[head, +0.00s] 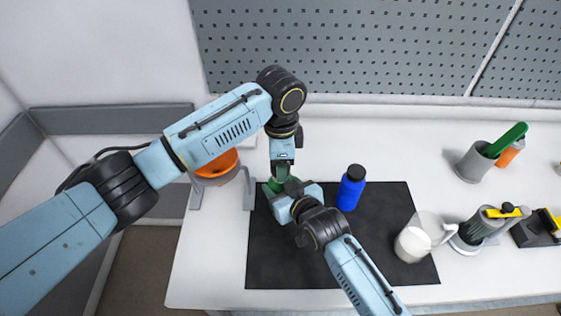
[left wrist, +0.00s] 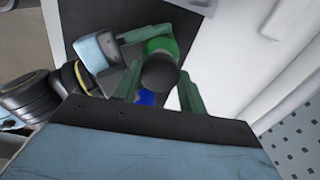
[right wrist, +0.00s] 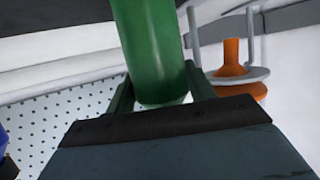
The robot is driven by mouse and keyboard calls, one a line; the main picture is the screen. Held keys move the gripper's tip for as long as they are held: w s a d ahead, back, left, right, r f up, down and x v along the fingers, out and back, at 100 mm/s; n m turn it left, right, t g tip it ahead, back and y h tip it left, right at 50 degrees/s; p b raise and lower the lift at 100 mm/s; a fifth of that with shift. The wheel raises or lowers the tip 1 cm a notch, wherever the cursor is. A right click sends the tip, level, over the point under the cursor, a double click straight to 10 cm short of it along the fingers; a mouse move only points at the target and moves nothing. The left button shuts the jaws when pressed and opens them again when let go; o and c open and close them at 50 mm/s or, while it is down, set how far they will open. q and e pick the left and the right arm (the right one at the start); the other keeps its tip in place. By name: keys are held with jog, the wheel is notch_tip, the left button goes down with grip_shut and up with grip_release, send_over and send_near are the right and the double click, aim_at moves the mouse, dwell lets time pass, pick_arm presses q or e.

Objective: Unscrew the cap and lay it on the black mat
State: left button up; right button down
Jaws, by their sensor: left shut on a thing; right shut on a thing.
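A green bottle (head: 275,187) stands at the left edge of the black mat (head: 285,262), mostly hidden by my grippers in the head view. My right gripper (right wrist: 158,90) is shut on the green bottle's body (right wrist: 148,40). The bottle's dark cap (left wrist: 160,74) shows between the fingers of my left gripper (left wrist: 160,92), which is shut on it from above. In the head view my left gripper (head: 283,172) points down over the bottle, and my right gripper (head: 283,198) reaches it from the front. I cannot tell whether the cap still touches the bottle.
A blue bottle (head: 350,190) with a black cap stands on the mat, close right of the grippers. A white jug (head: 415,240) is at the mat's right edge. An orange funnel (head: 216,165) in a grey stand is close left. The mat's front middle is clear.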

pick_arm(q)
jog(key=shift+r, duration=0.1)
jog(key=shift+r, duration=1.95)
pick_arm(e)
jog(key=shift+c, duration=2.3)
grip_release()
